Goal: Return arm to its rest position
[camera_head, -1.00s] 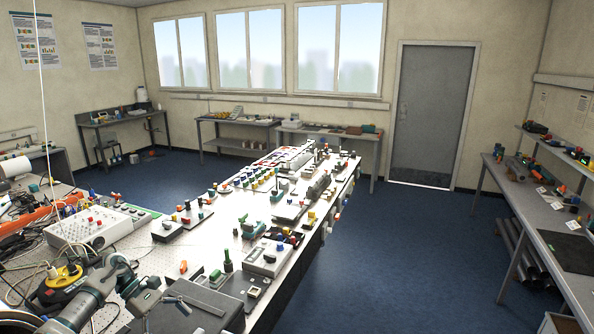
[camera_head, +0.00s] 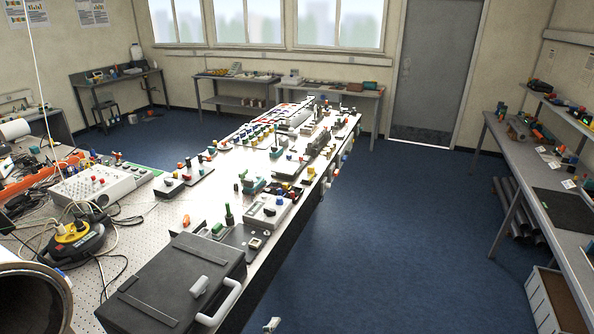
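Neither of my grippers and no part of my arms that I can be sure of is in the head view. The long test table (camera_head: 80,232) runs from the lower left to the middle of the room. A dark grey case (camera_head: 175,283) with a light handle lies closed on its near end. Nothing of mine is visible on or above the case. The open end of a large pipe (camera_head: 33,300) shows at the lower left corner, partly cut off by the frame.
A white control box (camera_head: 95,183) and a black-yellow cable reel (camera_head: 77,240) stand among loose cables at the left. Small fittings cover the table further back. Blue floor (camera_head: 370,240) is clear to the right, up to a side bench (camera_head: 540,180) with a crate (camera_head: 550,300) below.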

